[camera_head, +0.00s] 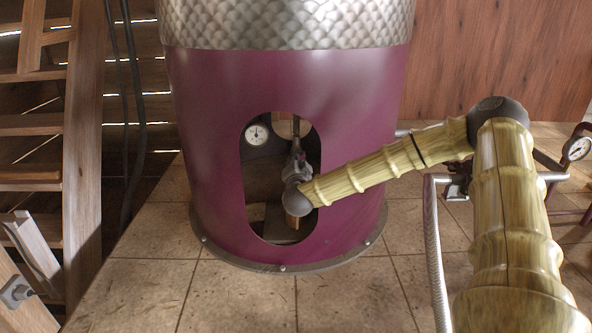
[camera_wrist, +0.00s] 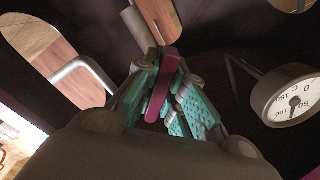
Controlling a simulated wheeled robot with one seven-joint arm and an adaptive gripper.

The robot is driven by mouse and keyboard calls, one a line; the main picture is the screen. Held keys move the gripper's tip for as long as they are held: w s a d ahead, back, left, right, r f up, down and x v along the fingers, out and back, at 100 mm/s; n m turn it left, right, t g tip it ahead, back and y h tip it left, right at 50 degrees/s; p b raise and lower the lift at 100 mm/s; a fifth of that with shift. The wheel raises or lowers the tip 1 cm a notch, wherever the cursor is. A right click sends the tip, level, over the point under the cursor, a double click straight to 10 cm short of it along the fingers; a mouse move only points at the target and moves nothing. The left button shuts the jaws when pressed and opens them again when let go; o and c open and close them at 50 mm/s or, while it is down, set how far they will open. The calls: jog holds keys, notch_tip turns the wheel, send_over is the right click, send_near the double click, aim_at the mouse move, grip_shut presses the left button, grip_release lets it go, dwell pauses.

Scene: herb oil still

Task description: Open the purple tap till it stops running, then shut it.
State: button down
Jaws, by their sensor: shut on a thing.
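The purple tap (camera_wrist: 160,88) shows in the wrist view as a purple lever handle. My gripper (camera_wrist: 161,96) is shut on it, with teal ridged pads on both sides of the handle. In the camera_head view my gripper (camera_head: 301,161) reaches through the oval opening of the purple still (camera_head: 210,150), and only a small bit of purple shows at its tips. The tap's body and outlet are mostly hidden, and I cannot see whether anything runs from it.
A white dial gauge (camera_head: 257,134) sits inside the opening, left of my gripper; it is close on the right in the wrist view (camera_wrist: 294,100). The opening's rim surrounds my forearm. Wooden stairs (camera_head: 40,125) stand at left. Tiled floor in front is clear.

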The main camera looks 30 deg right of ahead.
jog(key=m+b, duration=0.3)
jog(key=b, duration=0.1)
jog(key=m+b, duration=0.1)
jog(key=m, duration=0.1)
jog(key=shift+d+f+m+b, duration=0.1)
jog(key=shift+f+m+b, duration=0.2)
jog(key=shift+b, duration=0.1)
jog(key=m+b, duration=0.1)
jog(key=b, duration=0.1)
jog(key=m+b, duration=0.1)
jog(key=m, duration=0.1)
jog(key=shift+r+m+b, duration=0.2)
jog(key=shift+m+b, duration=0.1)
jog(key=shift+b, duration=0.1)
jog(key=c, duration=1.5)
grip_release()
jog(key=shift+r, duration=0.1)
jog(key=v, duration=1.2)
